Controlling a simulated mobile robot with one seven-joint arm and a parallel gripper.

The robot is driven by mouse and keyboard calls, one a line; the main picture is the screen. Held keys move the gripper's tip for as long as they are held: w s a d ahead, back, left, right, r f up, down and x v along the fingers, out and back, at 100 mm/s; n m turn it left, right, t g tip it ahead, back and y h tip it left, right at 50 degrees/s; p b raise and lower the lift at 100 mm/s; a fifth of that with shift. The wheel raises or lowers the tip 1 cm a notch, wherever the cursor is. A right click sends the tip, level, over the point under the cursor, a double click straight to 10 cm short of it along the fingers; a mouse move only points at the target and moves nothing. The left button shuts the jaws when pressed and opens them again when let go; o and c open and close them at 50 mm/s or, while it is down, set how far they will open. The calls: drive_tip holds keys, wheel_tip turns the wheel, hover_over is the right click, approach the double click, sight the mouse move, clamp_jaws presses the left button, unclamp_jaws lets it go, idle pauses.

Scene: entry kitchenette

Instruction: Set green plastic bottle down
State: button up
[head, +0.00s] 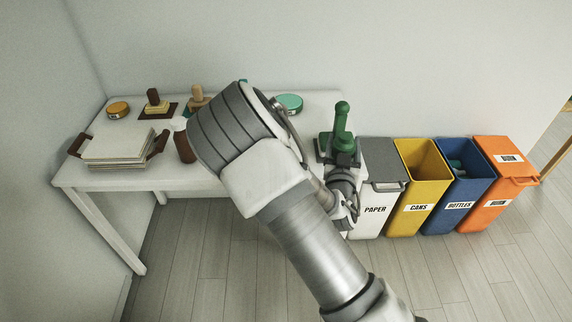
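The green plastic bottle (342,118) stands up near the right end of the white table, its narrow rounded top upward. My gripper (345,146) is at its lower part and appears shut on it. The fingers and wrist hide the bottle's base, so I cannot tell whether it touches the tabletop.
The white table (95,177) holds a paper tray (118,146), stamps (153,99), and round tins (289,102). Bins stand right: paper (376,207), yellow cans (408,200), blue bottles (450,196) with items inside, and lidded orange (492,190). My arm hides the table's middle.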

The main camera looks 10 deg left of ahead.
drive_tip(key=s+a+f+b, duration=0.1)
drive_tip(key=a+f+b, duration=0.1)
drive_tip(key=a, duration=0.6)
drive_tip(key=a+f+y+b, duration=0.1)
drive_tip(key=a+f+b, duration=0.1)
drive_tip(key=a+b, duration=0.3)
drive_tip(key=a, duration=0.3)
drive_tip(key=shift+s+a+n, duration=0.3)
drive_tip(key=shift+s+a, duration=0.05)
drive_tip(key=shift+f, duration=0.15)
